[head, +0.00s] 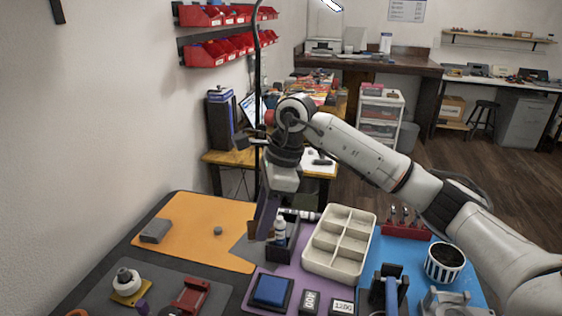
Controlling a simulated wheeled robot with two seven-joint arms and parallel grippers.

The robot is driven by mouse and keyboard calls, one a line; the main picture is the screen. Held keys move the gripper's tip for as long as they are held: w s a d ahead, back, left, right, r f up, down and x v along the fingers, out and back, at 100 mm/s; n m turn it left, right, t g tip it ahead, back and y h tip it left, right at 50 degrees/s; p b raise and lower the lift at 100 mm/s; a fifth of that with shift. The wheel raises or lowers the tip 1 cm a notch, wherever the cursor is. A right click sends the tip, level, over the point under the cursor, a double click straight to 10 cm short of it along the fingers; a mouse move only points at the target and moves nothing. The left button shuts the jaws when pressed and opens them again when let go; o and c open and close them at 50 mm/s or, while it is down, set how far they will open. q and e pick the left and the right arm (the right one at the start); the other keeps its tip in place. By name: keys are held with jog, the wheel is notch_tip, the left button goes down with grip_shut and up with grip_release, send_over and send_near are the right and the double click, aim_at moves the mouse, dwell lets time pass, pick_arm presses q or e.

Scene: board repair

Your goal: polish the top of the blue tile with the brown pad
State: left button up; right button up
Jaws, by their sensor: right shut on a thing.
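The blue tile (271,289) lies flat in a dark square holder on the purple mat at the front centre. My right gripper (262,222) points down behind and above the tile, well apart from it, beside a dark bin with a white bottle. It is shut on a small brown thing (257,231), which looks like the brown pad. The pad is partly hidden by the fingers. My left gripper is out of view.
The dark bin (289,248) and bottle (280,231) stand just right of the gripper. A cream compartment tray (341,209) is farther right. Blocks marked 400 (309,301) and 120G (342,307) sit beside the tile. The orange mat (190,221) is mostly clear.

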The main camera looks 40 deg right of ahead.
jog(key=w+d+m+h+p, duration=0.1)
jog(key=d+m, duration=0.1)
jog(key=m, duration=0.2)
jog(key=w+d+r+m+t+h+p, duration=0.1)
jog(key=w+d+m+p, duration=0.1)
jog(key=d+m, duration=0.1)
jog(key=w+d+r+m+p, duration=0.1)
jog(key=d+m, duration=0.2)
jog(key=m, duration=0.2)
jog(key=shift+w+r+m+t+h, duration=0.25)
jog(key=shift+w+m+t+h, duration=0.05)
jog(key=shift+w+t+h, duration=0.1)
jog(key=shift+f+b, duration=1.1)
jog(key=shift+f, duration=1.1)
jog(key=shift+s+f+b, duration=0.15)
jog(key=shift+f+b, duration=0.15)
jog(key=shift+f, duration=0.3)
jog(key=shift+r, duration=0.1)
